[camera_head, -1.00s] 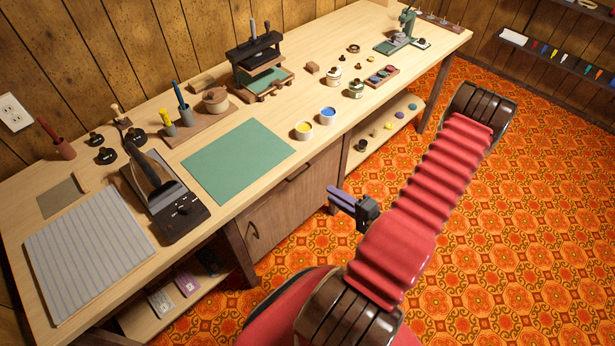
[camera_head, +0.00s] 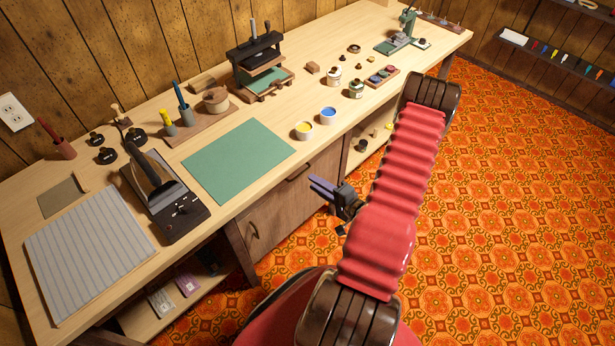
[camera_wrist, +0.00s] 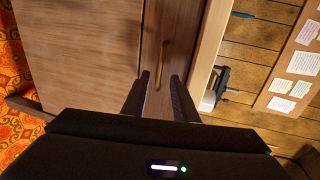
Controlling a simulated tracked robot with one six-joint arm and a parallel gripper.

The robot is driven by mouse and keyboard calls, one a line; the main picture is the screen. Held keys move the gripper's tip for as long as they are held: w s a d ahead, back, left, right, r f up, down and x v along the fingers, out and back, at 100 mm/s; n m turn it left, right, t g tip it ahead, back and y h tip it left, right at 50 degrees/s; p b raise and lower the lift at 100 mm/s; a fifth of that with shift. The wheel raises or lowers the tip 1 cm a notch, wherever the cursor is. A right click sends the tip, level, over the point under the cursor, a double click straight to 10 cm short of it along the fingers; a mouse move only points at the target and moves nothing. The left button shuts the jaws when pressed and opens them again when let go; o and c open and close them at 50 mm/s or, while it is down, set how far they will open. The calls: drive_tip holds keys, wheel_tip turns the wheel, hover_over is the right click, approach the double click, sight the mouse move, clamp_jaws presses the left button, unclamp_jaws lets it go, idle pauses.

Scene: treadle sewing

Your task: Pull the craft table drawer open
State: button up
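The craft table drawer (camera_head: 310,168) is a narrow wooden front just under the tabletop edge, and looks shut. Its dark bar handle (camera_head: 298,173) shows in the head view. In the wrist view the handle (camera_wrist: 163,62) appears brass-coloured on the drawer front (camera_wrist: 178,28), in line with the gap between my fingers. My gripper (camera_head: 318,187) is in front of the cabinet, to the right of and below the handle in the head view. In the wrist view my gripper (camera_wrist: 160,82) is open, its fingers on either side of the handle's line. I cannot tell whether they touch it.
A cabinet door (camera_head: 285,212) with its own handle (camera_head: 253,231) is below the drawer. The tabletop (camera_head: 225,215) overhangs them, with a green mat (camera_head: 238,160) and paint jars near its front edge. Open patterned floor (camera_head: 500,220) lies to the right.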

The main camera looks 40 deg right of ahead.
drive_tip(key=shift+x, duration=2.75)
drive_tip(key=shift+c, duration=0.6)
clamp_jaws()
drive_tip(key=shift+s+f, duration=0.1)
